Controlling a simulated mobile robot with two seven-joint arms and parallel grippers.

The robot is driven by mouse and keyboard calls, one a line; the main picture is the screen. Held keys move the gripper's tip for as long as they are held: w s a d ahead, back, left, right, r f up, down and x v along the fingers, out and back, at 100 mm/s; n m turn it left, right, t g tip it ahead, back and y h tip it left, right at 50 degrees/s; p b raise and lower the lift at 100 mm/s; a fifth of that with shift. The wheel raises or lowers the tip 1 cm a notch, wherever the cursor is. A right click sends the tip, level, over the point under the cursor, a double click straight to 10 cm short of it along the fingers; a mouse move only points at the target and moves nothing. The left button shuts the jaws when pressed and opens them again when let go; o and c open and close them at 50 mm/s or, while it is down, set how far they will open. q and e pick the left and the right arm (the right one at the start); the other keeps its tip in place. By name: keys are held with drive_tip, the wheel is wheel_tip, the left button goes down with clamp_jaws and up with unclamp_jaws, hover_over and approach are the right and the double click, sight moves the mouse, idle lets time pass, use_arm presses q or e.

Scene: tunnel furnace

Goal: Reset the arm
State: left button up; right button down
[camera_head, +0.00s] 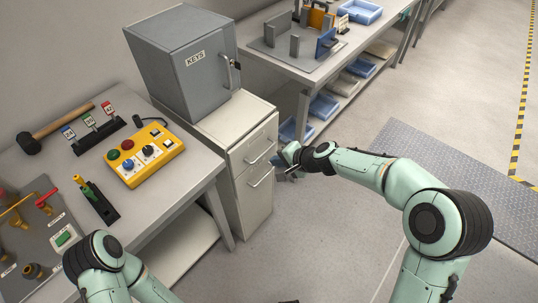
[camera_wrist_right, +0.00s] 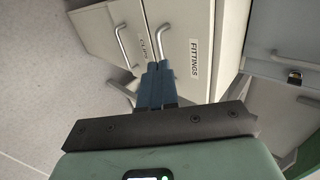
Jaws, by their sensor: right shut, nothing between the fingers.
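My right arm reaches in from the right. Its gripper (camera_head: 281,160) is in front of the two-drawer cabinet (camera_head: 238,127), close to the drawer handles. In the right wrist view the blue fingers (camera_wrist_right: 159,67) are together, with nothing between them. They point at the drawer fronts, one of which is labelled FITTINGS (camera_wrist_right: 194,58). I cannot tell from these views whether the fingertips touch the cabinet. Both drawers look shut.
A grey key box (camera_head: 185,60) stands on the cabinet. The left bench holds a yellow button box (camera_head: 145,155), a mallet (camera_head: 50,128) and a tag rack (camera_head: 98,135). A second bench (camera_head: 300,68) with blue trays stands behind. The floor at right is clear.

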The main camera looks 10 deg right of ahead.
drive_tip(key=s+d+f+n+g+h+p, duration=0.1)
drive_tip(key=s+d+f+g+h+p, duration=0.1)
drive_tip(key=s+f, duration=0.7)
drive_tip(key=s+d+f+n+g+h+p, duration=0.1)
drive_tip(key=s+f+g+p, duration=0.15)
drive_tip(key=s+f, duration=0.7)
use_arm(q)
wheel_tip(320, 180, up, 8)
drive_tip(key=w+p, duration=0.2)
drive_tip(key=shift+w+f+p, duration=0.2)
drive_tip(key=shift+w+p, duration=0.1)
drive_tip(key=shift+p, duration=0.1)
use_arm(e)
drive_tip(key=s+a+f+n+g, duration=0.1)
drive_tip(key=s+f+n, duration=0.1)
drive_tip(key=s, duration=0.7)
drive_tip(key=s+a+f+n+g, duration=0.1)
drive_tip(key=s+f, duration=0.3)
drive_tip(key=s, duration=0.5)
drive_tip(key=shift+f+n+g, duration=0.35)
drive_tip(key=shift+n+g, duration=0.05)
drive_tip(key=shift+g, duration=0.35)
drive_tip(key=shift+a, duration=0.1)
